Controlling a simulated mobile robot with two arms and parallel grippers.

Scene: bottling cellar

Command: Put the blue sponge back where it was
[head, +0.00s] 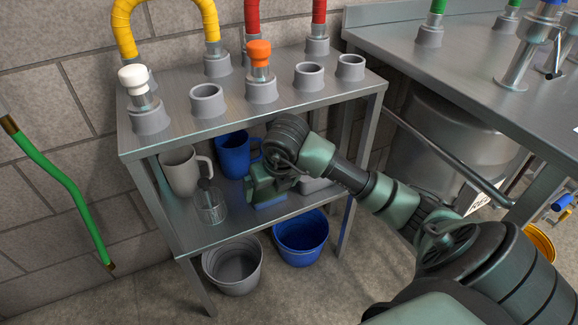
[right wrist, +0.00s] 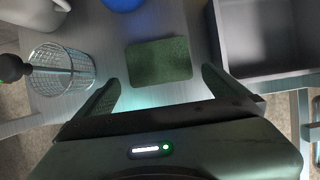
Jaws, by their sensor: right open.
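The blue sponge (head: 270,204) lies on the lower shelf of the metal rack, partly hidden by my right gripper (head: 266,188). In the right wrist view only a flat green top face (right wrist: 160,60) shows, which looks like the sponge's scouring side. My right gripper (right wrist: 160,92) is open, with one finger to each side of the near end of the sponge. The fingers look apart from it; their height above the shelf is hard to tell. My left gripper is not in view.
A grey open bin (right wrist: 265,35) is close on the right. Grey (head: 232,264) and blue (head: 300,240) buckets stand below.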

